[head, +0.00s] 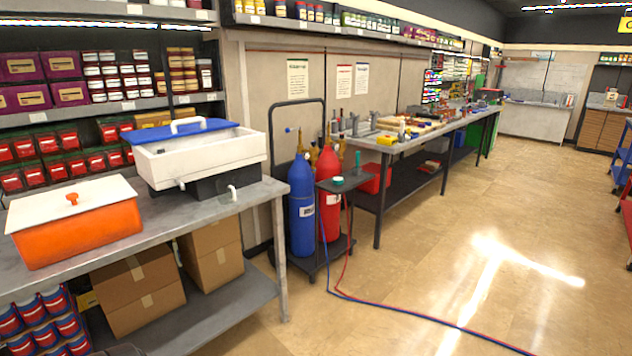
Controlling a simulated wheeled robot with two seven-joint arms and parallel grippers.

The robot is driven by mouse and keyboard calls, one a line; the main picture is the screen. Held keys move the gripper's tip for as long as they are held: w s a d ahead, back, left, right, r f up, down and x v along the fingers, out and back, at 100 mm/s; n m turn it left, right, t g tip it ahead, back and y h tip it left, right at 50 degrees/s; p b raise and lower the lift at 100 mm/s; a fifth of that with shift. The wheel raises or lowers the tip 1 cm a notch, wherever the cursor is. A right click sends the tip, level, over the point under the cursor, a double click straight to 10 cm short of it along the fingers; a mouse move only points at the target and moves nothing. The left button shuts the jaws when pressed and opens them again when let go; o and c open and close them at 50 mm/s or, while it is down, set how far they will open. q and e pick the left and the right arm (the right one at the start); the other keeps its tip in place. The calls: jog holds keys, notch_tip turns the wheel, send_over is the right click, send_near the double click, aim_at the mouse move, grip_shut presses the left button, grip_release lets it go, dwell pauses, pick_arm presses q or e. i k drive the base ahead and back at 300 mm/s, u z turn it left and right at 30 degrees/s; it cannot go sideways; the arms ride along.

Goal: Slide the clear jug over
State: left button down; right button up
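I cannot make out a clear jug anywhere in the head view. The nearest work surface is a long grey bench (264,190) at the left. On it stands a white tub (205,158) with a blue lid (180,130) that has a white handle. To its left on the same bench sits an orange box (80,236) with a white lid and an orange knob.
Cardboard boxes (143,290) sit on the shelf under the bench. A cart with a blue cylinder (301,215) and a red cylinder (329,190) stands beside it, hoses trailing across the floor. A cluttered workbench (400,145) lies beyond. Open floor (440,260) is at the right.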

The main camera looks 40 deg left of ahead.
aim_at(225, 187)
jog(key=z, duration=0.05)
jog(key=i, duration=2.25)
jog(key=u, duration=0.6)
jog(key=i, duration=1.15)
jog(key=u, duration=1.7)
jog(key=i, duration=1)
jog(key=u, duration=0.75)
